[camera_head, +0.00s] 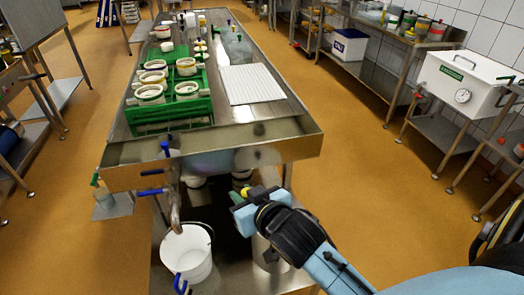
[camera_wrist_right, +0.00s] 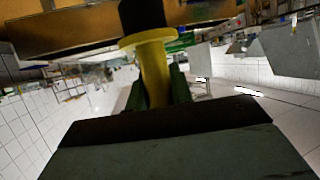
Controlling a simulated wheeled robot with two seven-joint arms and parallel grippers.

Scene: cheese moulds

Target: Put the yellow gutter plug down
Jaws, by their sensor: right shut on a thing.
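My right gripper (camera_head: 246,211) is in front of the steel table's near edge, at the lower middle of the head view. It is shut on the yellow gutter plug (camera_wrist_right: 155,72). In the right wrist view the plug's yellow stem sits between the dark green fingers (camera_wrist_right: 156,92), with a wider yellow flange and a black end beyond them. Only a small yellow patch of the plug (camera_head: 261,212) shows in the head view. My left gripper is not in view.
The steel table (camera_head: 225,162) carries a green crate (camera_head: 172,124) with white moulds and a white ribbed mat (camera_head: 252,84). A white bucket (camera_head: 187,254) stands on the lower shelf, below a spout and blue-handled valves. Orange floor is clear to the right.

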